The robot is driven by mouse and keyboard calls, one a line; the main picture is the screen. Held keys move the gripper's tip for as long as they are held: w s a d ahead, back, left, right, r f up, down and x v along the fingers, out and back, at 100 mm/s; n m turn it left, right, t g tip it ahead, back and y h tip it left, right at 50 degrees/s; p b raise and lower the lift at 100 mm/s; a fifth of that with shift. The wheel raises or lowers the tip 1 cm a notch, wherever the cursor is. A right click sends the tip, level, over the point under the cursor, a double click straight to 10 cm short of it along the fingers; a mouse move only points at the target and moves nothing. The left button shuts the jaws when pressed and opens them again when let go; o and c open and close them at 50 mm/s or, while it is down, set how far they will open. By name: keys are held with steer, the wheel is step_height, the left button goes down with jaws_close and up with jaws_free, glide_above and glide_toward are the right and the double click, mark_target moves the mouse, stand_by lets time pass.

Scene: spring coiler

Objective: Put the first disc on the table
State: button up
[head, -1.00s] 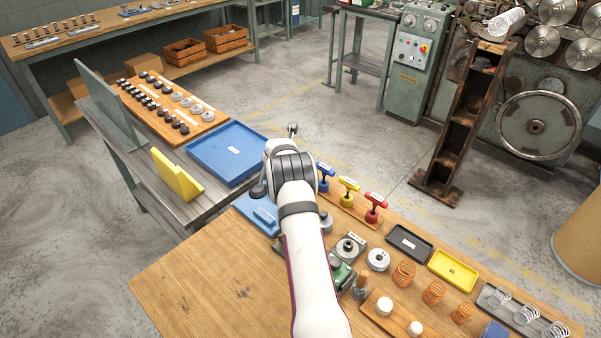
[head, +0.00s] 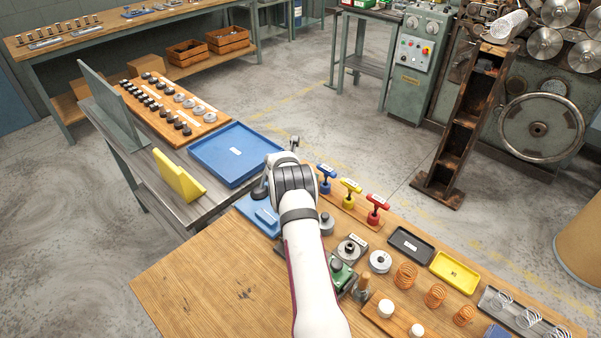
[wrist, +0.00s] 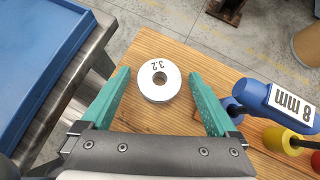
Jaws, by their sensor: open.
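A pale metal disc (wrist: 160,80) with a centre hole and the mark 3.2 lies on the wooden table top (wrist: 150,50) in the wrist view. My gripper (wrist: 159,74) is open, with one green finger on each side of the disc and a visible gap to it on both sides. In the head view the wooden table (head: 210,285) is in front, and my arm hides the disc and the gripper fingers.
A blue handle (wrist: 285,102) marked 8 mm stands close to my right finger. Yellow (head: 350,186) and red (head: 377,202) handles stand beyond it. A blue tray (head: 232,153) is on the grey bench at left. The table's front left is clear.

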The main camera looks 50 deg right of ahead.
steer(key=s+a+r+m+g, duration=0.1)
steer(key=s+a+r+m, duration=0.3)
steer(key=a+r, duration=0.3)
steer(key=s+a+r+m+y, duration=0.1)
steer(key=s+a+r+m, duration=0.3)
steer(key=a+r, duration=0.3)
steer(key=s+a+r+m+g, duration=0.1)
steer(key=s+a+r+m, duration=0.4)
steer(key=a, duration=0.3)
steer(key=s+a+r+m+g+y, duration=0.1)
steer(key=s+a+m+y, duration=0.3)
steer(key=s+a+m, duration=0.3)
steer(key=s+a+r+m+y, duration=0.1)
steer(key=s+a+m+y, duration=0.4)
steer(key=s+a, duration=1)
steer(key=a+m, duration=0.3)
steer(key=a, duration=0.3)
steer(key=shift+r+g, duration=0.2)
steer(key=shift+g, duration=0.2)
